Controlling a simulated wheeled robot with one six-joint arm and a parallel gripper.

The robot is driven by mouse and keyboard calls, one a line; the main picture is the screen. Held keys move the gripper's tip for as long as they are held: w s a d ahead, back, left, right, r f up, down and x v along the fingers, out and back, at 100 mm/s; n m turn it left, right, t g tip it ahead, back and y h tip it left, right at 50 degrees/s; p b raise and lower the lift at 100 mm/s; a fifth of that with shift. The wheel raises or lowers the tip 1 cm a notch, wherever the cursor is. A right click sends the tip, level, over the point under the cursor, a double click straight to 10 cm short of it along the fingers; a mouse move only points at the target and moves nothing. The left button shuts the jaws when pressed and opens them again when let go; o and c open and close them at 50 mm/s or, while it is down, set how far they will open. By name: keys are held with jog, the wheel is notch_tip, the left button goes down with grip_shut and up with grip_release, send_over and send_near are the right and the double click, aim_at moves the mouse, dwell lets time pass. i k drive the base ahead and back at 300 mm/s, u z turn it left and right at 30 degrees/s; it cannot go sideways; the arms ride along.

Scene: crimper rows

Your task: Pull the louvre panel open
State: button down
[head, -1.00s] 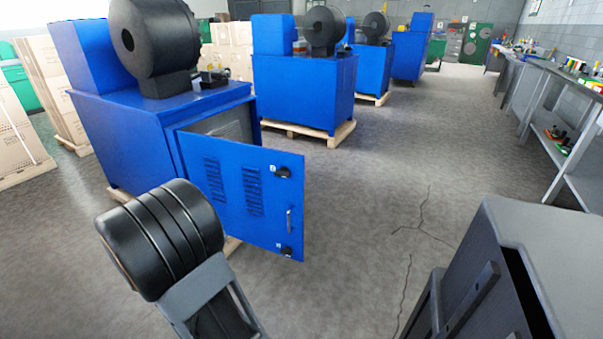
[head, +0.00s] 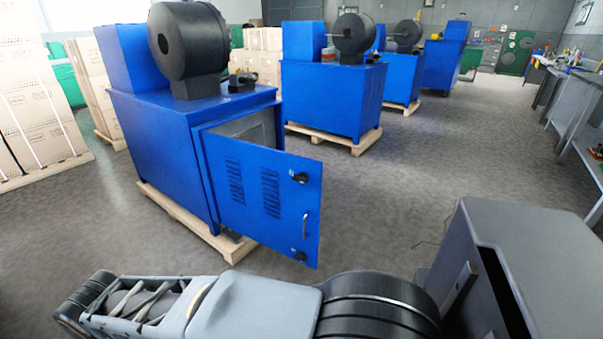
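The blue louvre panel (head: 262,199) is a hinged door on the front of the nearest blue machine (head: 160,140). It has two columns of louvre slots, two black latches and a silver handle (head: 306,223) near its free right edge. The panel stands swung well out from the cabinet, and the grey inside shows through the gap (head: 258,130) above it. My arm lies across the bottom of the head view, in front of the panel and apart from it in the picture. My gripper cannot be made out in this view.
The nearest machine stands on a wooden pallet (head: 180,210). More blue machines (head: 335,95) stand in a row behind it. Stacked cartons (head: 35,110) are at the left. A workbench (head: 570,90) runs along the right. The grey floor between the row and the bench is clear.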

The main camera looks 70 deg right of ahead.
aim_at(258, 198)
jog(key=u, duration=1)
jog(key=k, duration=1.15)
jog(key=z, duration=1.95)
jog(key=i, duration=0.5)
jog(key=z, duration=0.05)
